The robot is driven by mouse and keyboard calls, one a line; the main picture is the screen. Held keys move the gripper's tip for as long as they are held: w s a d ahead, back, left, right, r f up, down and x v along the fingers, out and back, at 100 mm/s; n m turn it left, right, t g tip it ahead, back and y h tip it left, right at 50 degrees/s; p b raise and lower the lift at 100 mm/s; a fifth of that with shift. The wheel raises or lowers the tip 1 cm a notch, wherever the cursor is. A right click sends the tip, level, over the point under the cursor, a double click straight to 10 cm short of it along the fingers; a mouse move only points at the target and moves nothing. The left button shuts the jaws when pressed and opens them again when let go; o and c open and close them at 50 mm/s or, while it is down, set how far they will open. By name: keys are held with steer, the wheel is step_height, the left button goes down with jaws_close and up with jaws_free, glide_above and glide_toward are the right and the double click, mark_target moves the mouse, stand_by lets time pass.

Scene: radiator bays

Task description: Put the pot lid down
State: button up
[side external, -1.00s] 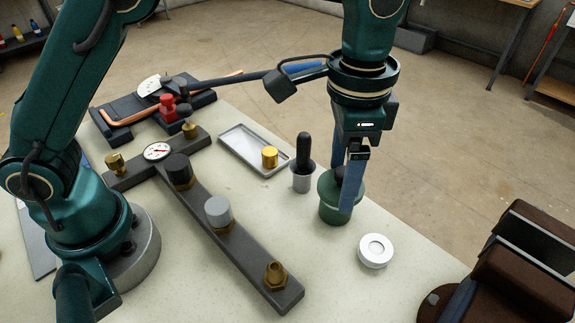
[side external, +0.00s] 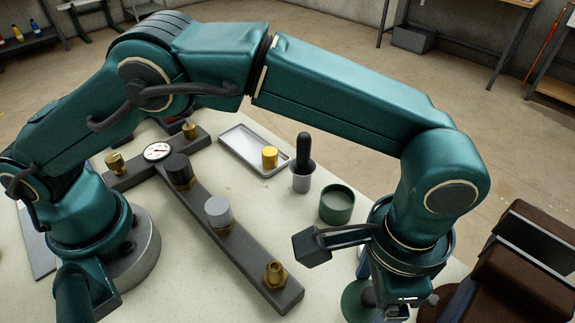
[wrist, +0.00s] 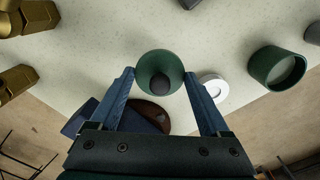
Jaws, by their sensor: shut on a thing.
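The pot lid is a round green disc (side external: 354,301) with a dark knob, at the front right of the table in the side view. It also shows in the wrist view, between my blue fingers (wrist: 160,60). My gripper (side external: 377,303) is shut on the lid, and its fingertips are partly hidden in the side view. The wrist view shows my gripper (wrist: 160,78) with a finger on each side of the lid. Whether the lid touches the table cannot be told. The green pot (side external: 337,204) stands open behind the gripper, and also at right in the wrist view (wrist: 278,68).
A white ring-shaped disc (wrist: 213,87) lies close to my right finger. A dark manifold bar (side external: 255,265) with fittings lies left.

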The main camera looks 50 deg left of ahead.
mark_target(364, 306)
steer(key=shift+f, duration=1.65)
steer(key=shift+f, duration=0.1)
steer(key=o, duration=1.2)
step_height(364, 306, up, 11)
steer(key=shift+r, duration=0.15)
steer(key=shift+w+a+r, duration=0.15)
steer(key=shift+r, duration=0.4)
steer(key=w+a+r+n+t+h, duration=0.15)
steer(key=a+r, duration=0.25)
steer(key=a, duration=0.4)
steer(key=w+a+r+n+t, duration=0.1)
steer(key=a+r+n, duration=0.25)
steer(key=a, duration=0.45)
steer(key=s+a+f+n+t, duration=0.1)
steer(key=s+a, duration=0.1)
steer(key=a, duration=0.2)
steer(key=s+a+f+n+t+y, duration=0.1)
steer(key=s+a+f, duration=0.1)
steer(key=s+a, duration=0.1)
steer(key=s+a+f+n+t, duration=0.1)
steer(key=s+a+n, duration=0.1)
steer(key=a, duration=0.3)
steer(key=shift+s+f+y, duration=0.25)
steer(key=shift+s+f, duration=0.05)
steer(key=shift+s, duration=0.25)
